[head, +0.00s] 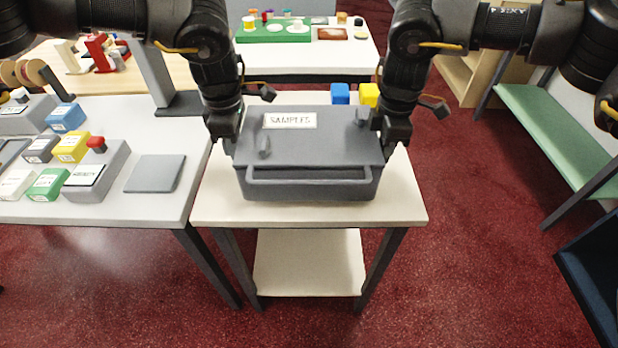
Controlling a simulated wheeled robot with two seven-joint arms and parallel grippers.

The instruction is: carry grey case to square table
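The grey case (310,185), with a "SAMPLES" label on its lid and a bar handle along its front, is over the small cream table (404,208). It looks level and appears to rest on the top, though a slight gap cannot be ruled out. My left gripper (228,142) is at the case's left side and my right gripper (388,135) is at its right side. Both look close against the case. Their fingertips are largely hidden, so I cannot tell whether they are shut on it. I cannot tell which table is the square one.
A white counter (110,205) with sample boxes and a grey pad (155,173) adjoins on the left. Blue (340,94) and yellow (368,95) blocks are behind the case. Another white table (300,62) stands farther back. A green-topped bench (550,135) is right; red floor lies between.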

